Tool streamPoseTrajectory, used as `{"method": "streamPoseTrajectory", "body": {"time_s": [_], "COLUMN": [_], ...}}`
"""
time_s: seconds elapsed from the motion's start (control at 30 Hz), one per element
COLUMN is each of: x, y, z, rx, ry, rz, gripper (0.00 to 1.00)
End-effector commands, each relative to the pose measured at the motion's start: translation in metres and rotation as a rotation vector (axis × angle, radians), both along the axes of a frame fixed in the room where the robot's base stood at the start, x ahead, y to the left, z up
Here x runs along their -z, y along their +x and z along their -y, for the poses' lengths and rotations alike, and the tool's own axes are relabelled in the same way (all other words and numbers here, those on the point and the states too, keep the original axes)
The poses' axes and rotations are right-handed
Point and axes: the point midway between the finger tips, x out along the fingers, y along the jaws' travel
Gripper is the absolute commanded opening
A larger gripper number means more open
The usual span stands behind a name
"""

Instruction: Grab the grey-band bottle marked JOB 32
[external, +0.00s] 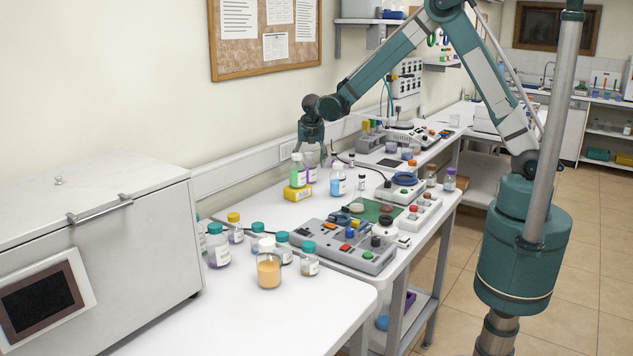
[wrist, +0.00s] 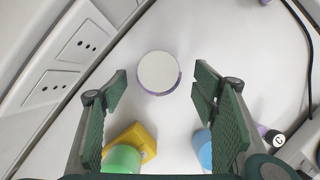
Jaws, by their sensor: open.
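My gripper (external: 311,143) points down over the far left edge of the bench, near the wall. Its fingers are apart in the wrist view (wrist: 161,88) and nothing is held between them. A bottle with a broad pale grey-white top and a purple edge (wrist: 158,72) stands between and slightly beyond the fingertips. In the external view this bottle (external: 311,173) is partly hidden behind a green bottle and the fingers. No JOB number can be read on any bottle, so I cannot tell which is marked JOB 32.
A green bottle (external: 296,173) on a yellow block (external: 297,193) and a blue bottle (external: 338,182) stand close to my gripper. Wall sockets (wrist: 70,60) run along the left. A grey device (external: 345,245) and several capped bottles (external: 217,247) are nearer the camera.

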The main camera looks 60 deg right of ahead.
Motion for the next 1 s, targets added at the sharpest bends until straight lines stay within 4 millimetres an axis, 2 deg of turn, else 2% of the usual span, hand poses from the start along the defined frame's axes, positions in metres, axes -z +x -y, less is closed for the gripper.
{"method": "streamPoseTrajectory", "body": {"time_s": [0.27,0.73,1.0], "x": [0.006,0.045,0.049], "y": [0.002,0.012,0.014], "z": [0.001,0.01,0.012], "rx": [0.0,0.001,0.0], "ry": [0.0,0.0,0.0], "rz": [0.0,0.0,0.0], "gripper": [0.59,0.59,0.59]}}
